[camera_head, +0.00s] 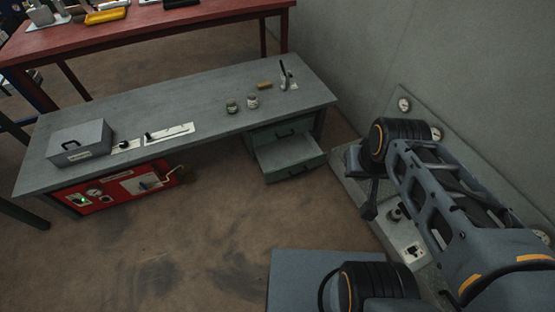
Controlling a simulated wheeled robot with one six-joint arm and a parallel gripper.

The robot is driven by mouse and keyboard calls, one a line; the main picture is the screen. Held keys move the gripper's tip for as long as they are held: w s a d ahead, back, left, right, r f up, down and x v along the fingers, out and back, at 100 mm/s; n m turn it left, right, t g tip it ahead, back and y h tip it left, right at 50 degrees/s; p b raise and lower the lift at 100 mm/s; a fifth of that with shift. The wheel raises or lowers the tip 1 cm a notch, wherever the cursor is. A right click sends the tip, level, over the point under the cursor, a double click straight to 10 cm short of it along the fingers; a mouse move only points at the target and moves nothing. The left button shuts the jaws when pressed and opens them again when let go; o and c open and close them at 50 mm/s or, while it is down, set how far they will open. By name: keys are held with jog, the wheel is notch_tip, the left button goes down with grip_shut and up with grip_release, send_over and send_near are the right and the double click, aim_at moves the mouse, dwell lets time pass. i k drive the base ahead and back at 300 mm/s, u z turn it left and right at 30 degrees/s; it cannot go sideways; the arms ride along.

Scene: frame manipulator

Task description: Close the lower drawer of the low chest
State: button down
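The low chest (279,132) is grey-green and stands under the right end of the grey bench. Its lower drawer (290,155) is pulled out toward me, with its empty-looking inside and a dark front handle (292,171) showing. The upper drawer (287,133) above it looks closed and has a dark handle. My arm reaches in from the lower right. My gripper (369,211) looks like the small dark end hanging below the wrist, to the right of the drawer and apart from it. Its fingers are too small and dark to tell open from shut.
A grey panel with gauges (404,104) and switches lies right of the chest, behind my arm. The grey bench top (215,110) carries a grey box (80,142), two small jars and other small items. A red unit (115,187) sits under its left end. The floor before the drawer is clear.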

aim_at(293, 155)
jog(key=u, duration=0.6)
jog(key=i, duration=1.55)
jog(key=z, duration=0.55)
